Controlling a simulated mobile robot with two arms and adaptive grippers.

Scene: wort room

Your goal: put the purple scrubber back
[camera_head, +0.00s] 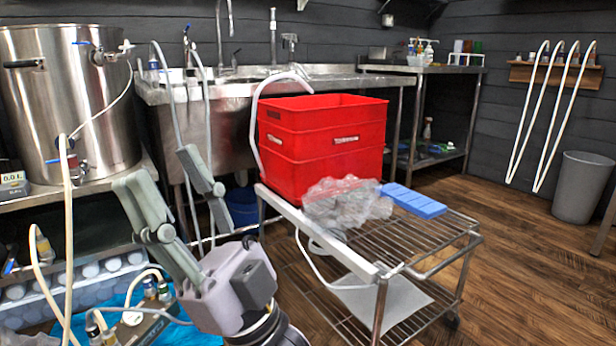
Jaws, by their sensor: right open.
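I cannot make out a purple scrubber in the head view. A flat blue ridged block (413,200) lies on the wire cart's top shelf, at its right rear, beside a clear plastic bag; I cannot tell what it is. My right gripper (158,170) is in the lower left, its two grey fingers spread apart with nothing between them. It shows in front of the sink stand and the big kettle's bench, left of the cart. My left gripper is not in view.
A red crate (322,140) and the crumpled clear bag (345,203) are on the wire cart (440,238). A steel sink (240,90) stands behind. A steel kettle (65,110) and hoses are at left. Wood floor is open at right, near a grey bin (582,188).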

